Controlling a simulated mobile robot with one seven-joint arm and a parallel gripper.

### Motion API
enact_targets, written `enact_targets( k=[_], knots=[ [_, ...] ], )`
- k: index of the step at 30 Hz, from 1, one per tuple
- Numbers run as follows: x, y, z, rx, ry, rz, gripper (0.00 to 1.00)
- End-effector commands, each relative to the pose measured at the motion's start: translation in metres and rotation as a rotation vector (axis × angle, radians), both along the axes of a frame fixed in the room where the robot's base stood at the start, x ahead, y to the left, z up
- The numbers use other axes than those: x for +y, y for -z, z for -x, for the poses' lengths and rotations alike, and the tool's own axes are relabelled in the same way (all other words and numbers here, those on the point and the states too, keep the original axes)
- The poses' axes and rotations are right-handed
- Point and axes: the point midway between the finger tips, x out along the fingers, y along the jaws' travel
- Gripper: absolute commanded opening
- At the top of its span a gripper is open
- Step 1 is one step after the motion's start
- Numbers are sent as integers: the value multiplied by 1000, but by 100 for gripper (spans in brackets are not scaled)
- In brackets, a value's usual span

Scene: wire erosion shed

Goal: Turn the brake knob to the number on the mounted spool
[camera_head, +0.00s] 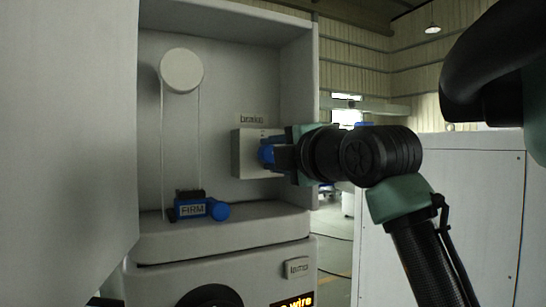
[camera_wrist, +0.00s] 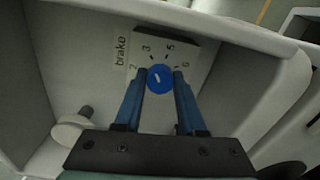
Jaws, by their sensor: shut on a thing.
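The blue brake knob (camera_wrist: 159,78) sits on a pale dial plate (camera_wrist: 172,50) labelled "brake", with the numbers 2, 3, 5 and 6 around it. A short white mark shows on the knob's face; I cannot tell surely which number it points to. My gripper (camera_wrist: 160,74) is shut on the knob, one blue finger on each side. In the head view the knob (camera_head: 266,154) is partly hidden by my gripper (camera_head: 272,155) at the brake box (camera_head: 247,160). I see no spool that shows a readable number.
A white round wheel (camera_head: 181,70) with wire running down from it is at the upper left of the cabinet. Below is a blue part (camera_head: 192,210) labelled "FIRM". A large pale door (camera_head: 65,150) fills the left. The cabinet's right wall (camera_head: 312,90) stands close to my gripper.

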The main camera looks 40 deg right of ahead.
Motion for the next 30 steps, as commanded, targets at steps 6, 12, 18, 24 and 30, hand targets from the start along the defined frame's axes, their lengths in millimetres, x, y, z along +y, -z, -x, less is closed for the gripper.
enact_targets(
  k=[6,12,18,24,30],
  knots=[
    [0,0,0,17,1,72,0],
    [0,-1,0,22,1,96,0],
    [0,-1,0,22,1,98,0],
    [0,-1,0,22,1,97,46],
    [0,-1,0,22,1,96,69]
  ],
)
